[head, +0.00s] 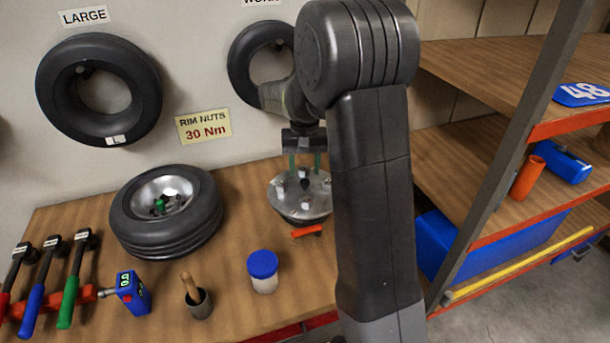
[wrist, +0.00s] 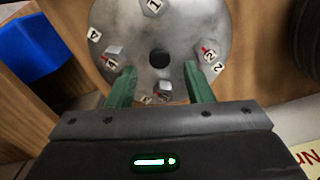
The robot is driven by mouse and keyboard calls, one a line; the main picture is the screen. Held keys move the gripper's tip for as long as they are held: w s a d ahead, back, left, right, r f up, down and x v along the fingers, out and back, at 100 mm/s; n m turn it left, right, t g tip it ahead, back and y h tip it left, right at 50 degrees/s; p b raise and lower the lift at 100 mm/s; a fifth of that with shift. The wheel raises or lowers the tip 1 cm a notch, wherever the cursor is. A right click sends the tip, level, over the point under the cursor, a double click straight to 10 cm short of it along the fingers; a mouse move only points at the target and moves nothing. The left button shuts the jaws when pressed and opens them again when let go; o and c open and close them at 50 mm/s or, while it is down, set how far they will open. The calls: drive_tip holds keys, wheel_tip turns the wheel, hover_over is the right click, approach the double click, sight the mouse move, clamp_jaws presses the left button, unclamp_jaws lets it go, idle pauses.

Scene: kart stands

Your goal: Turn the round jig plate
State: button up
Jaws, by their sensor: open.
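The round jig plate (head: 318,204) is a grey metal disc on the bench near the wall, partly hidden behind my arm in the head view. One nut (wrist: 163,90) lies between my fingers near the plate's lower edge. My gripper (head: 305,166) points down over the plate. Its green fingers (wrist: 160,74) are open, one on each side of that nut, with nothing held. I cannot tell whether the fingertips touch the plate.
A tyre on a rim (head: 166,218) lies left of the plate. An orange piece (head: 307,231) lies just in front of it. A blue-lidded jar (head: 263,270), a brush pot (head: 197,302) and a blue torque tool (head: 131,293) stand nearer. A shelf rack (head: 500,190) is at right.

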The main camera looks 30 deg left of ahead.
sight(305, 181)
drive_tip(key=shift+f, duration=1.85)
clamp_jaws()
